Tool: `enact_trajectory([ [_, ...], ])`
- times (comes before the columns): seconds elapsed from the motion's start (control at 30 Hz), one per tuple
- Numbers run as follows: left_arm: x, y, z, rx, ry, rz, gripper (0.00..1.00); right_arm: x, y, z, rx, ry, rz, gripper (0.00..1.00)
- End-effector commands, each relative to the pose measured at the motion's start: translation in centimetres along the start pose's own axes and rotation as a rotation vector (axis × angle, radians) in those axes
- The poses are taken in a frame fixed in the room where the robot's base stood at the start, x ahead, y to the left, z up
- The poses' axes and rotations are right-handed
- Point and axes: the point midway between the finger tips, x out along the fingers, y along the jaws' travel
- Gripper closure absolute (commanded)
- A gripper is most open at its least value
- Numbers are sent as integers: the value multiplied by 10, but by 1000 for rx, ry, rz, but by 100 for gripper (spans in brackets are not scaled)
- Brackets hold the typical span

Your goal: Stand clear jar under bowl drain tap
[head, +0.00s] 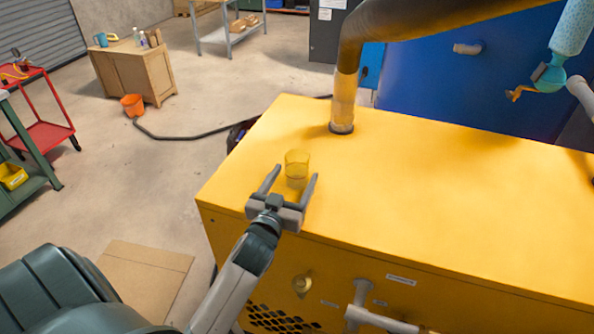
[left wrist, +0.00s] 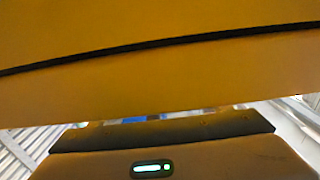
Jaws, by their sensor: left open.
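The clear jar (head: 297,159) stands upright on the yellow cabinet top (head: 430,190), near its left front edge, and the yellow shows through it. My left gripper (head: 294,174) is open, its two fingers pointing at the jar from the front. The jar's lower part appears between the fingertips; I cannot tell whether they touch it. The left wrist view shows a yellow-brown surface with a dark band, and no clear jar. My right gripper is not in view.
A thick pipe (head: 343,100) rises from the cabinet top behind the jar. A blue tank (head: 450,85) stands behind the cabinet. Pipes and a valve (head: 360,300) stick out of the cabinet's front. The cabinet top right of the jar is clear.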

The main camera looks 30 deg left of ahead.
Motion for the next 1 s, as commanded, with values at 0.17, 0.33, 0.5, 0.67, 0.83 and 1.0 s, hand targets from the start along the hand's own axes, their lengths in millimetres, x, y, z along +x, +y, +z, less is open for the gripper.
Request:
enact_trajectory([
  [0.17, 0, 0, 0, 0, 0, 0, 31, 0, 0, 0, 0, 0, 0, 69],
  [0.33, 0, 0, 0, 0, 0, 0, 40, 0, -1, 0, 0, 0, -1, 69],
  [0.5, 0, 0, 0, 0, 0, 0, 76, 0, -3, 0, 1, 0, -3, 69],
  [0.67, 0, 0, 0, 0, 1, 0, 80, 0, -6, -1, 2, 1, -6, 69],
  [0.83, 0, 0, -2, 0, 2, 0, 80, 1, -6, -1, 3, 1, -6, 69],
  [1.0, 0, 0, -11, 0, 4, 0, 80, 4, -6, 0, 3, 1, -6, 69],
])
